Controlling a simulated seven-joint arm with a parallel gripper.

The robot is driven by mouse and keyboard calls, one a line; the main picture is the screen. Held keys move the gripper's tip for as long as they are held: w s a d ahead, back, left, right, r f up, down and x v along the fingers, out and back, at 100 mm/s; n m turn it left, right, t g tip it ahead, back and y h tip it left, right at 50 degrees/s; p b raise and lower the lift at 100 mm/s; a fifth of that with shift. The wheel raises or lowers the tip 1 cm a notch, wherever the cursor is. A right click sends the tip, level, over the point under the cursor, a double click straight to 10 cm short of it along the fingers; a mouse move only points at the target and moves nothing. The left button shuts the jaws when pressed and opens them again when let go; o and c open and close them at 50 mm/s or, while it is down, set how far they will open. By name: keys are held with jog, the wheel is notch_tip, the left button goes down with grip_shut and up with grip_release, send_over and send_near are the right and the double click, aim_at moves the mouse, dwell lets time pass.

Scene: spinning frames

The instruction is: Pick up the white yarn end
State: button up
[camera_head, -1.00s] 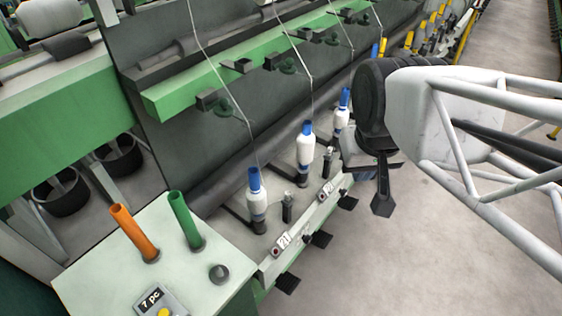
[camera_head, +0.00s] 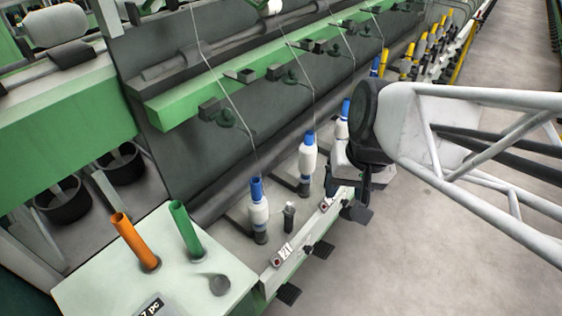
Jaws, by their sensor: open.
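White yarn shows as thin strands, one of them (camera_head: 220,85) running down to the nearest white bobbin (camera_head: 258,212) with a blue top. A second strand (camera_head: 303,70) runs down to the middle bobbin (camera_head: 307,160). A third bobbin (camera_head: 342,127) stands farther back, close beside my wrist. I cannot make out a loose yarn end. My gripper (camera_head: 363,195) is at the right of the bobbin row, pointing down near the machine's front rail. It is open and seen from the side, with its fingertips partly hard to tell apart. I see nothing held in it.
A pale console (camera_head: 95,262) with an orange tube (camera_head: 134,240) and a green tube (camera_head: 186,230) stands at the lower left. A green rail (camera_head: 185,105) with guides crosses above the bobbins. Yellow bobbins (camera_head: 420,50) stand farther back. The floor (camera_head: 430,260) at right is clear.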

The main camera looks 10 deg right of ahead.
jog(key=w+a+f+m+g+y, duration=0.1)
jog(key=w+a+f+m+y, duration=0.35)
jog(key=f, duration=0.35)
jog(key=m+t+y, duration=0.3)
jog(key=m+t, duration=0.6)
jog(key=m, duration=1.2)
send_near(290, 203)
jog(key=x, duration=0.2)
jog(key=shift+f, duration=0.25)
jog(key=shift+w+a+y, duration=0.15)
jog(key=shift+y, duration=0.1)
jog(key=shift+x, duration=1.15)
jog(key=shift+w+a+f, duration=0.1)
jog(key=shift+x, duration=2.45)
